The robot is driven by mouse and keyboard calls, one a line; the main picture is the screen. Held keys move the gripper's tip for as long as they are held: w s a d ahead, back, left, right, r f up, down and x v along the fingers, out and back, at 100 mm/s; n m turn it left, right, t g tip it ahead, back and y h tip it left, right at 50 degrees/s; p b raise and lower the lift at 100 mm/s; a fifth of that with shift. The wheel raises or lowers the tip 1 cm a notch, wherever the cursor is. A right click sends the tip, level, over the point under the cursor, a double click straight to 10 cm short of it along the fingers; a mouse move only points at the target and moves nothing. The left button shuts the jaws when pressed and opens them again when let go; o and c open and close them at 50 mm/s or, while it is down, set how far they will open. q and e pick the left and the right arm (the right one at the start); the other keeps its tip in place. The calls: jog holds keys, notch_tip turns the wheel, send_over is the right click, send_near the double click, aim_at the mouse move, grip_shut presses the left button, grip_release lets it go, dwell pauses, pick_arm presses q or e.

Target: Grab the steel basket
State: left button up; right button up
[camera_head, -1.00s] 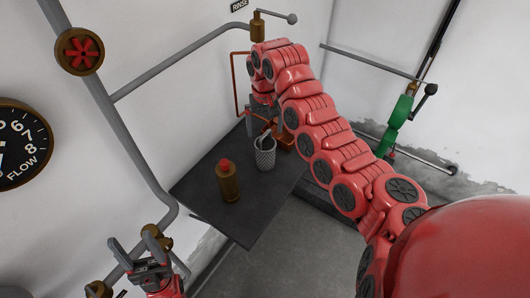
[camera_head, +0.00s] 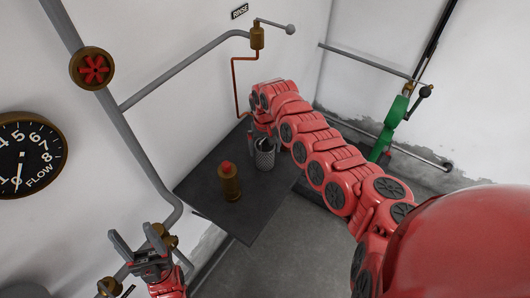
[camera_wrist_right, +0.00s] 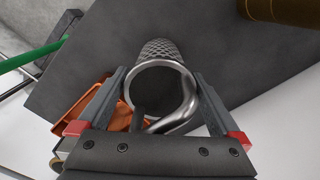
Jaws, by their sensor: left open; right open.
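The steel basket (camera_head: 264,155) is a small grey mesh cup standing upright on the dark table (camera_head: 215,205). In the right wrist view the basket (camera_wrist_right: 160,88) shows its round shiny rim from above, with a curved metal piece at its near side. My right gripper (camera_wrist_right: 160,95) is open, its two fingers on either side of the basket's rim; I cannot tell whether they touch it. In the head view my right arm hides most of that gripper. My left gripper (camera_head: 143,248) is open and empty at the lower left, away from the basket.
An orange object (camera_wrist_right: 112,105) lies beside the basket in the right wrist view. Wall pipes, a red valve wheel (camera_head: 93,68), a flow gauge (camera_head: 28,155) and a green lever (camera_head: 390,125) surround the table.

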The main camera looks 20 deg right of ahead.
jog(key=c, duration=1.4)
jog(key=shift+c, duration=0.4)
jog(key=shift+r, duration=0.15)
